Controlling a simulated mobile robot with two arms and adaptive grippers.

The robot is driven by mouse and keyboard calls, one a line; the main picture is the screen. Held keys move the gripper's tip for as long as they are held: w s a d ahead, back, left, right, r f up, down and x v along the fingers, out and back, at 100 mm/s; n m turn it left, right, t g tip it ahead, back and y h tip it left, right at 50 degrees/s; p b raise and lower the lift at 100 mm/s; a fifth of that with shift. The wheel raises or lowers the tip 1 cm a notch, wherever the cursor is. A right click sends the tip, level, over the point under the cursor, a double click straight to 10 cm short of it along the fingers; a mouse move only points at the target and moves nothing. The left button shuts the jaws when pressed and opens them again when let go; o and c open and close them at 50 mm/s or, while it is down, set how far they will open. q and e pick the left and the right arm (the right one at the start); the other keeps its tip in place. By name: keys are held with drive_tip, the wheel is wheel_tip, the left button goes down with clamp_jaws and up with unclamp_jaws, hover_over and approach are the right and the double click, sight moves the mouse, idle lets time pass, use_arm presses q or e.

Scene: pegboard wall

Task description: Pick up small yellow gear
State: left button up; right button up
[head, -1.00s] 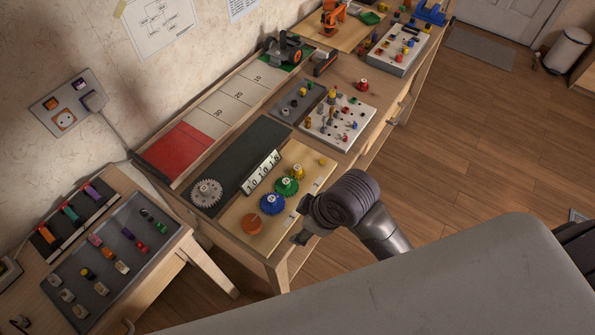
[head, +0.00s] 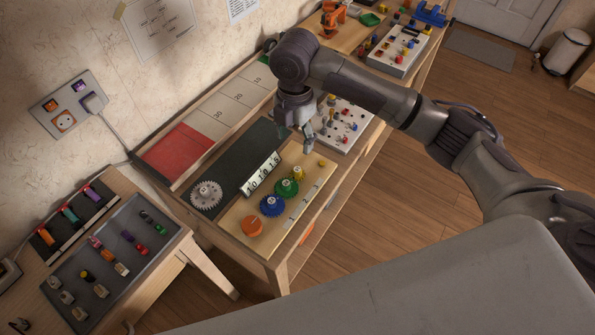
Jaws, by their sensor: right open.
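A small yellow gear (head: 298,173) with a knob on top is on the light wooden board (head: 257,243), just beyond the green gear (head: 287,187). Another small yellow piece (head: 322,163) lies on the board to its right; its shape is too small to tell. My right gripper (head: 297,143) points down above the far end of the board, open and empty, apart from both yellow pieces. My left gripper is not in view.
A blue gear (head: 273,205) and an orange disc (head: 252,225) are on the same board. A number plate (head: 261,173) runs along its left side. A grey gear (head: 206,194) lies on the dark mat (head: 225,168). A white peg panel (head: 347,123) is close on the gripper's right.

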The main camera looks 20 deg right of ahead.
hover_over(297, 169)
wheel_tip(297, 169, down, 8)
drive_tip(key=shift+w+a+p, duration=0.1)
drive_tip(key=shift+p, duration=0.2)
drive_tip(key=shift+f+p, duration=0.5)
drive_tip(key=shift+f, duration=2.2)
drive_tip(key=c, duration=0.9)
